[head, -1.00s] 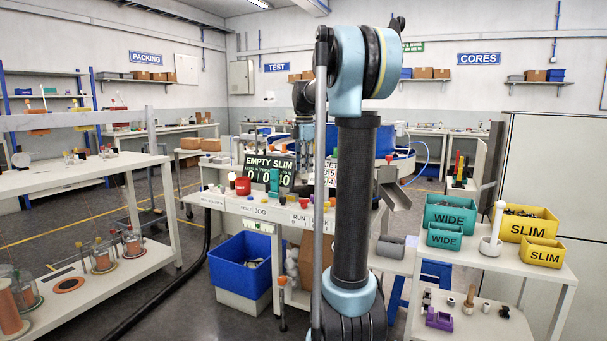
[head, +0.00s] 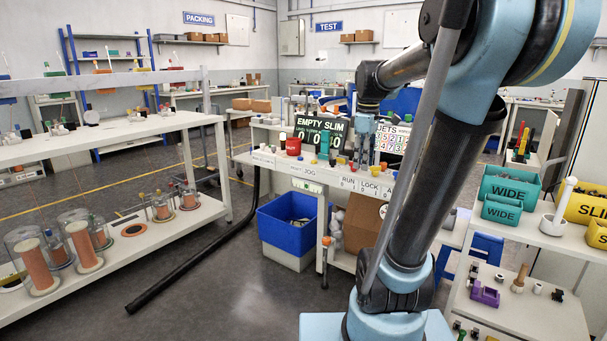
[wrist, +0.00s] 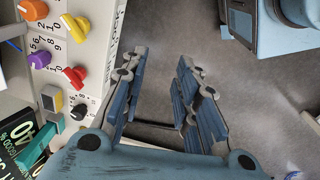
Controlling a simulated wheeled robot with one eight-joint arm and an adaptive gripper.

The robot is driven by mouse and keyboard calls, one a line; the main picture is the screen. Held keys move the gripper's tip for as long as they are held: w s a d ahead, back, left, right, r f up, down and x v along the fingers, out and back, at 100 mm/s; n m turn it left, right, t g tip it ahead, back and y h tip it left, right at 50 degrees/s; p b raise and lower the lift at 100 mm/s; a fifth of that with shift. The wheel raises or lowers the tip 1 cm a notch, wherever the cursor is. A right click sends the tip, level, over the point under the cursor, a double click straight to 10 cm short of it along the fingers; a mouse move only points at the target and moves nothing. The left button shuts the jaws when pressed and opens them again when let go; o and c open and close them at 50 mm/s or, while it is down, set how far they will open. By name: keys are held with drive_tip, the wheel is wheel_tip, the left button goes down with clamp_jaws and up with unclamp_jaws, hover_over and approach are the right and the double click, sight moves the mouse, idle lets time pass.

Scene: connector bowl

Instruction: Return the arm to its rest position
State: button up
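My arm leans across the right of the head view, from its light-blue base up past the top edge, then back down to a wrist over the control bench (head: 330,186). My gripper (wrist: 160,62) shows in the wrist view with its two blue-padded fingers apart. Only grey floor shows between them, so it is open and empty. A strip of coloured knobs, including a yellow knob (wrist: 75,27) and a red knob (wrist: 74,75), lies to the left of the fingers. In the head view the gripper is too small to read.
A blue bin (head: 292,222) is below. Teal WIDE bins (head: 510,187) stand on the right table. A white rack (head: 150,121) is on the left. Open floor lies between.

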drive_tip(key=s+f+m+t, duration=0.1)
drive_tip(key=s+f+m, duration=1)
drive_tip(key=s+f, duration=0.8)
drive_tip(key=shift+s+f+m, duration=0.35)
drive_tip(key=shift+f+m, duration=0.05)
drive_tip(key=shift+f, duration=0.15)
drive_tip(key=shift+a, duration=0.1)
drive_tip(key=shift+w+f, duration=0.2)
drive_tip(key=shift+w, duration=0.3)
drive_tip(key=shift+c, duration=0.3)
